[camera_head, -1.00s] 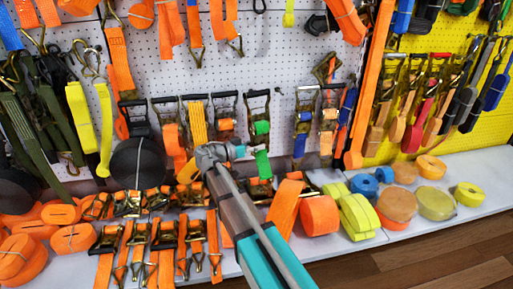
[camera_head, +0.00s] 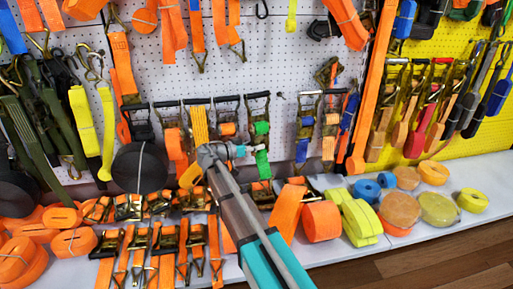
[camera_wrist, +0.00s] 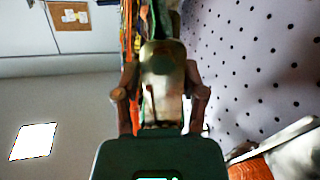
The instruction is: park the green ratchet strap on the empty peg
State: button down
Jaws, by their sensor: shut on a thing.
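The green ratchet strap (camera_head: 262,129) hangs upright against the white pegboard in the head view, right of the orange-strapped ratchets. Its green webbing shows above and below my gripper (camera_head: 246,151), which partly covers it. In the wrist view my gripper (camera_wrist: 163,88) has a finger on each side of the strap's metal ratchet body (camera_wrist: 162,58) and is shut on it. A bit of green webbing (camera_wrist: 145,22) shows beyond. A small bare peg (camera_head: 279,94) sticks out just right of the green strap's handle; its tip is too small to make out well.
Orange-strapped ratchets (camera_head: 228,127) hang close on the left, and ratchets with blue and orange webbing (camera_head: 305,125) hang on the right. Between them is a narrow strip of free pegboard. A white shelf (camera_head: 335,258) below carries ratchets and rolled straps (camera_head: 321,221).

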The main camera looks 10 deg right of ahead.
jog(key=shift+w, duration=0.8)
jog(key=shift+w+f+b, duration=0.55)
jog(key=shift+f+b, duration=0.05)
jog(key=shift+b, duration=0.05)
jog(key=shift+c, duration=0.4)
grip_release()
jog(key=shift+f, duration=0.15)
